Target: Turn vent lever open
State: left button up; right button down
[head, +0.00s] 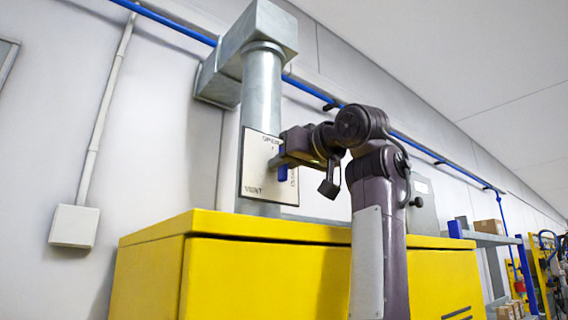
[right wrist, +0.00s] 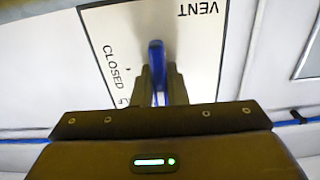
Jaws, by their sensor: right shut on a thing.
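The white vent plate (head: 256,178) is fixed to the front of a grey metal duct, with VENT at its bottom, OPEN near its top and a partly hidden word on its right. The blue vent lever (head: 283,174) shows at the plate's right side. My right gripper (head: 278,161) reaches it from the right. In the right wrist view, the fingers (right wrist: 158,86) are shut around the blue lever (right wrist: 156,58), in front of the plate (right wrist: 190,42), where CLOSED is readable. The lever's pivot and exact angle are hidden. My left gripper is not in view.
The grey duct (head: 262,90) rises behind a large yellow cabinet (head: 270,275). A blue pipe (head: 180,30) runs along the wall. A grey wall box (head: 74,226) is at left, and shelves with boxes (head: 482,227) are at right.

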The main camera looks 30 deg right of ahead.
jog(key=shift+n, duration=0.3)
jog(key=c, duration=1.4)
grip_release()
jog(key=shift+w, duration=0.1)
jog(key=shift+c, duration=0.2)
jog(key=shift+s+f+b, duration=0.1)
jog(key=shift+s+b, duration=0.2)
jog(key=s+b, duration=0.3)
jog(key=s, duration=0.4)
jog(key=shift+s+d, duration=0.15)
jog(key=shift+d, duration=0.15)
